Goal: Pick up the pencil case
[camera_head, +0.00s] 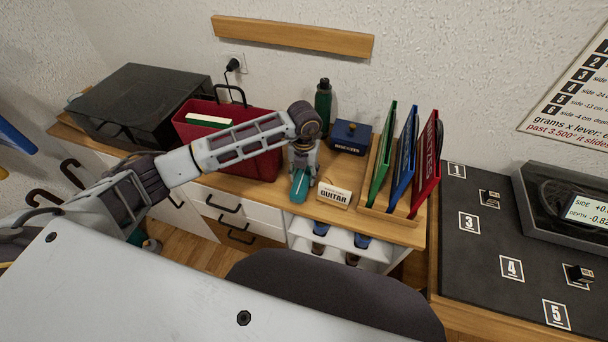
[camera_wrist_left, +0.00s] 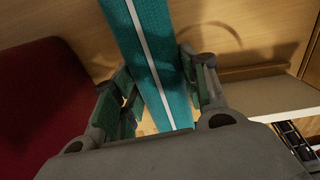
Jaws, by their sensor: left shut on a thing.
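The pencil case (camera_head: 300,186) is a teal, long, narrow case on the wooden cabinet top in the head view. In the left wrist view the pencil case (camera_wrist_left: 150,50) shows a white zip line along it and runs between the fingers. My left gripper (camera_head: 302,168) reaches down over it from above. In the left wrist view the left gripper (camera_wrist_left: 158,95) is shut on the pencil case, with a finger on each side. I cannot tell whether the case is clear of the surface. My right gripper is not in view.
A red bin (camera_head: 228,158) stands left of the case. A small "GUITAR" box (camera_head: 334,195) sits close on the right. A green bottle (camera_head: 323,102) and a blue box (camera_head: 350,137) stand behind. Upright folders (camera_head: 404,160) stand further right. A dark chair back (camera_head: 335,290) is in front.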

